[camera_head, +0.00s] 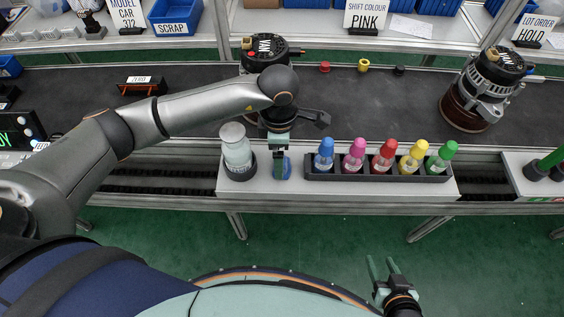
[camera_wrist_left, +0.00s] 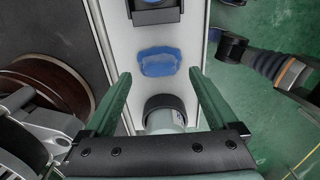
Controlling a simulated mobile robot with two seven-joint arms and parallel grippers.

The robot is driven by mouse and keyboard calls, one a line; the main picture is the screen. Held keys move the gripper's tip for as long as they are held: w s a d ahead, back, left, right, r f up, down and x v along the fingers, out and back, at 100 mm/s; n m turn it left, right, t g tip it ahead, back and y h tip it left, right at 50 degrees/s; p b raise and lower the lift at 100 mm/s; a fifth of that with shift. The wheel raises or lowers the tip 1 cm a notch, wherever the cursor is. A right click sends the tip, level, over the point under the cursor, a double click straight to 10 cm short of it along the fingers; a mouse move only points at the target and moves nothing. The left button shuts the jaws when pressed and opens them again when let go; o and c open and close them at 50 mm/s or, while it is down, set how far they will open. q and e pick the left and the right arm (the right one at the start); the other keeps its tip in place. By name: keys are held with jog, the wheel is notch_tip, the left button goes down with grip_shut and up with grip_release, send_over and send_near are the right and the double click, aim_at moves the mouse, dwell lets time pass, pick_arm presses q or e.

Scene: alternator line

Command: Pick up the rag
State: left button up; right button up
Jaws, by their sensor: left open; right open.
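The rag (camera_wrist_left: 158,62) is a small crumpled blue cloth on a white shelf. In the head view a blue bit of the rag (camera_head: 288,168) shows beside my left gripper (camera_head: 280,170), which hides part of it. In the left wrist view my left gripper (camera_wrist_left: 160,74) is open, and the rag appears between its green fingertips, not gripped. I cannot tell the remaining height above the shelf. My right gripper (camera_head: 381,262) is open and empty, low at the front over the green floor.
A bottle in a dark holder (camera_head: 236,152) stands just left of the rag. A black rack (camera_head: 378,174) with several colour-capped bottles stands close on its right. Behind is a dark conveyor (camera_head: 380,110) with an alternator (camera_head: 482,90) at right and another behind my left arm.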

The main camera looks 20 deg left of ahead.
pick_arm(q)
jog(key=shift+f, duration=1.15)
jog(key=c, duration=1.4)
jog(key=shift+c, duration=0.2)
jog(key=shift+r, duration=0.1)
jog(key=shift+w+r, duration=0.1)
jog(key=shift+r, duration=0.4)
jog(key=s+d+r+b, duration=0.1)
jog(key=s+d+r, duration=0.2)
jog(key=d+r, duration=0.3)
jog(key=s+d+r+b, duration=0.1)
jog(key=s+d+r, duration=0.1)
jog(key=d+r, duration=0.4)
jog(key=shift+s+d+b, duration=0.4)
jog(key=shift+d, duration=0.05)
